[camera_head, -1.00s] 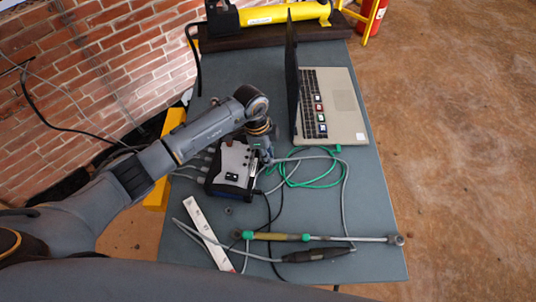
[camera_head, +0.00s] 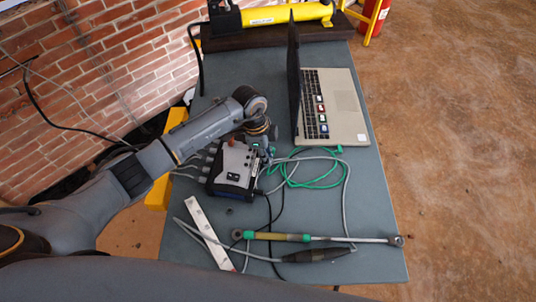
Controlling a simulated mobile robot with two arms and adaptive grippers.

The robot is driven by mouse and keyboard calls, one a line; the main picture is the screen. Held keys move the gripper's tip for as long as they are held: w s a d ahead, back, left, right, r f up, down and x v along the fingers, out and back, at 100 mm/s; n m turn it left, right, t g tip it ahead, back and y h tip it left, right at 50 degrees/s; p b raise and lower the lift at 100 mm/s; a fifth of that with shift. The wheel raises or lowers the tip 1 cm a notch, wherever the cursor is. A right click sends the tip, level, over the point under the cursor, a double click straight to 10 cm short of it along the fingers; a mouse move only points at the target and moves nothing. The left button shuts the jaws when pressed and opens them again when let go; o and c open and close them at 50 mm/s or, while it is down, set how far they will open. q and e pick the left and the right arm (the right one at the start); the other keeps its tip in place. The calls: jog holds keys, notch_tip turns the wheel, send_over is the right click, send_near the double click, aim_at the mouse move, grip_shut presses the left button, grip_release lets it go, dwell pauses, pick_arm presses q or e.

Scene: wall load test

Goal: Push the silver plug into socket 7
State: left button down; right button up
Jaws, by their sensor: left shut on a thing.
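The grey and black measuring box (camera_head: 233,166) stands on the grey table, with several cables at its left side. Socket 7 and its number are too small to make out. My left gripper (camera_head: 265,156) points down at the right edge of the box, close beside it. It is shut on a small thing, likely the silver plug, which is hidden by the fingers. I cannot tell whether the plug touches a socket. My right gripper is not in view.
An open laptop (camera_head: 333,105) stands right of my gripper. Green cable (camera_head: 318,186) and grey cable loops lie by the box. A yellow pump (camera_head: 285,14) is at the back.

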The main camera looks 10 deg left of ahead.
pick_arm(q)
jog(key=shift+a, duration=0.15)
jog(key=c, duration=1.2)
grip_release()
jog(key=shift+c, duration=1.7)
notch_tip(320, 180, up, 7)
jog(key=p, duration=0.6)
jog(key=shift+p, duration=0.35)
